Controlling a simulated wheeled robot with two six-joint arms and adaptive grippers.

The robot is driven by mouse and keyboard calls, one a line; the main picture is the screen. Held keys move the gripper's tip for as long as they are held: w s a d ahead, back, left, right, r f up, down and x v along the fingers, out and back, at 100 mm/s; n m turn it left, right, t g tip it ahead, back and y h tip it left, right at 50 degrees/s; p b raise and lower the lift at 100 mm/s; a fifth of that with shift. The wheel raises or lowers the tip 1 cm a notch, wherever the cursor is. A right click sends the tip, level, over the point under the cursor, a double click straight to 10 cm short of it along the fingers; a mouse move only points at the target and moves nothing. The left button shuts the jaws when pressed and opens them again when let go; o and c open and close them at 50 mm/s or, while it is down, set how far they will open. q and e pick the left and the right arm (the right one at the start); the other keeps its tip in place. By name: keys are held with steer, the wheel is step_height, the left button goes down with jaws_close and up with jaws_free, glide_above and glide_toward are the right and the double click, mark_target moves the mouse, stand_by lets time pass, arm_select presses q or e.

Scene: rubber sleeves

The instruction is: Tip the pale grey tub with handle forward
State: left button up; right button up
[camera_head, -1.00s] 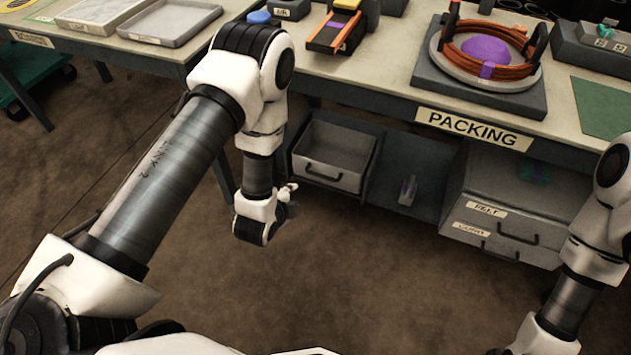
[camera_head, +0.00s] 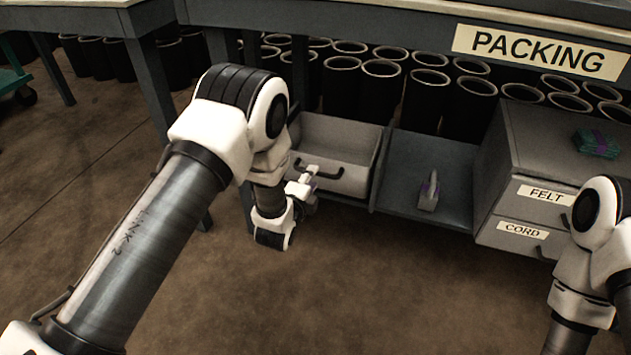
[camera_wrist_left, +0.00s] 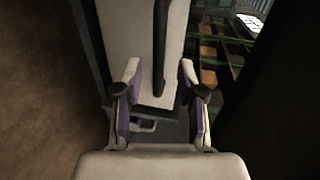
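The pale grey tub (camera_head: 344,137) stands upright on the low shelf under the packing bench, in the left bay. Its dark handle (camera_head: 318,171) is on its front face. My left gripper (camera_head: 310,184) is at that front, close to the handle. In the left wrist view, the fingers of my left gripper (camera_wrist_left: 160,72) are spread with a gap between them. The dark handle (camera_wrist_left: 160,45) runs between them in the picture, against the pale tub front (camera_wrist_left: 128,40). I cannot tell whether a finger touches it. My right gripper is out of view.
A small grey object (camera_head: 429,192) sits on the shelf (camera_head: 452,190) right of the tub. A drawer unit (camera_head: 535,165) labelled FELT and CORD stands farther right, with a teal bundle on top. Several black tubes stand behind. The floor in front is clear.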

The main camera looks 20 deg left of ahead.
arm_select(q)
steer(key=b+x, duration=0.1)
steer(key=x, duration=0.3)
steer(key=shift+w+f, duration=0.15)
steer(key=shift+w, duration=0.05)
jaws_close()
